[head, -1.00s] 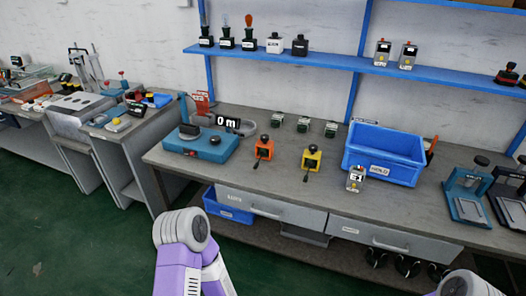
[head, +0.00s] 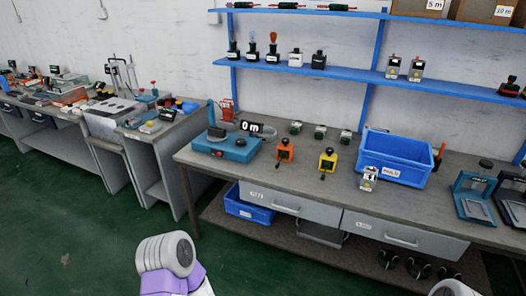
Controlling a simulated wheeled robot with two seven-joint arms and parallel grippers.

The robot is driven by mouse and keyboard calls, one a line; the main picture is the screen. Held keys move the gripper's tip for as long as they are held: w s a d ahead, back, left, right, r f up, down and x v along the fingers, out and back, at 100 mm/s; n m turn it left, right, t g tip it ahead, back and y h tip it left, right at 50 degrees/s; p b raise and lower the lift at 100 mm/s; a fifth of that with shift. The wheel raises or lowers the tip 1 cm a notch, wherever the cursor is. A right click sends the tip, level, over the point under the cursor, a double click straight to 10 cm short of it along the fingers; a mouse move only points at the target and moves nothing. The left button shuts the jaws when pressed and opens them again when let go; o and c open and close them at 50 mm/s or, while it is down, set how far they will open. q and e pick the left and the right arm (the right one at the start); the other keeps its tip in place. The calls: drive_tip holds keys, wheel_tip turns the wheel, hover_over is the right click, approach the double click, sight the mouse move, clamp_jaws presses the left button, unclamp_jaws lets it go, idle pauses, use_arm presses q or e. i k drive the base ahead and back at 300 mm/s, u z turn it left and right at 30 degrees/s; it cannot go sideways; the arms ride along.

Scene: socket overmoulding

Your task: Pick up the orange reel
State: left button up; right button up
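No item in the head view is plainly shaped like a reel. A small orange device (head: 285,151) with a black knob on top stands on the workbench (head: 228,173), right of a teal box. It is the clearest orange item on this bench, but I cannot tell if it is the reel. A similar yellow device (head: 327,162) stands to its right. Neither gripper is in view. Only a link of my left arm shows at the bottom left of centre, and a bit of my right arm at the bottom right, both well short of the bench.
A teal box (head: 226,147) and a "0 m" sign (head: 252,127) stand on the bench's left part. A blue bin (head: 396,155) stands right of centre, with a small labelled device (head: 369,178) before it. Blue shelves (head: 345,70) hang above. Green floor is clear at front left.

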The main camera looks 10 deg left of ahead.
sight(287, 150)
drive_tip(key=u, duration=1)
drive_tip(key=i, duration=1.85)
drive_tip(key=z, duration=0.5)
